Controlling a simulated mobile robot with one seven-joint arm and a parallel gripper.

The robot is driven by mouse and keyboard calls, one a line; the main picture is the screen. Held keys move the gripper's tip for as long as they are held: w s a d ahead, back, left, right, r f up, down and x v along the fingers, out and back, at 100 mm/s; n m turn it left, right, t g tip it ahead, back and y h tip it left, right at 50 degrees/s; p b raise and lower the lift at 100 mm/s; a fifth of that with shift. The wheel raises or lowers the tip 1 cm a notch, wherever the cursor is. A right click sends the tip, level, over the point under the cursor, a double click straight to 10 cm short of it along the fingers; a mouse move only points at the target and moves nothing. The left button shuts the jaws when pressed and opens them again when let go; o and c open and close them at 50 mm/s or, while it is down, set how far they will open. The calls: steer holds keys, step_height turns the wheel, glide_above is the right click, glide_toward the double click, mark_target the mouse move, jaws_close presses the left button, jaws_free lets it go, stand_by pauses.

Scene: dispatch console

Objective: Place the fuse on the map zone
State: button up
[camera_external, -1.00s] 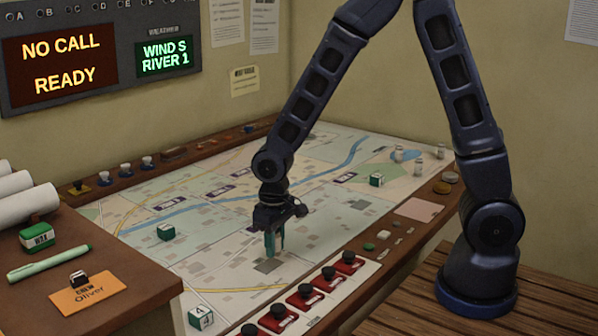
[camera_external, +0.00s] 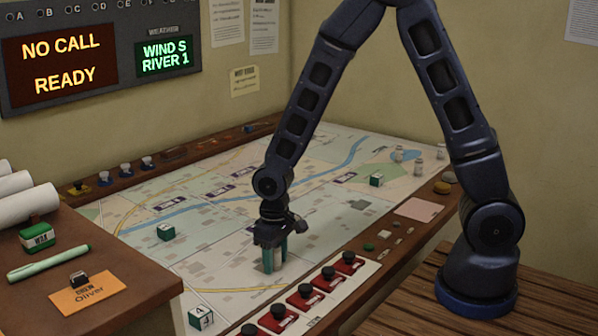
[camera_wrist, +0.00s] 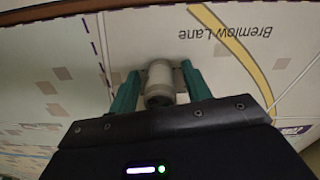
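A pale grey cylinder (camera_wrist: 160,82), which looks like the fuse, stands on the map between my gripper's two green fingers in the wrist view. My gripper (camera_wrist: 160,76) is open around it, with a narrow gap on each side. In the external view my gripper (camera_external: 275,268) points down at the near middle part of the map (camera_external: 225,255), its fingertips close to the surface. The cylinder is not clearly visible there. I cannot tell which marked area is the map zone.
Red switches (camera_external: 305,297) line the map's near edge, just right of my gripper. Small pale cylinders (camera_external: 398,154) stand at the far right corner. A desk (camera_external: 130,290) stands at the left.

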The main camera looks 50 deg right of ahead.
step_height(320, 180, up, 12)
steer(key=shift+r, duration=0.1)
steer(key=shift+d+r, duration=0.25)
steer(key=shift+r, duration=0.1)
steer(key=s+d+r+m+t, duration=0.1)
steer(key=s+d+r+t, duration=0.1)
steer(key=s+d+r, duration=0.55)
steer(key=s+d+r+t, duration=0.1)
steer(key=s+d+r, duration=0.3)
steer(key=d+r, duration=0.55)
steer(key=s+d+r+t, duration=0.1)
steer(key=s+d+r, duration=0.2)
steer(key=s, duration=0.5)
steer(key=shift+d+m+t, duration=0.3)
steer(key=shift+d+m, duration=0.1)
steer(key=shift+d, duration=0.1)
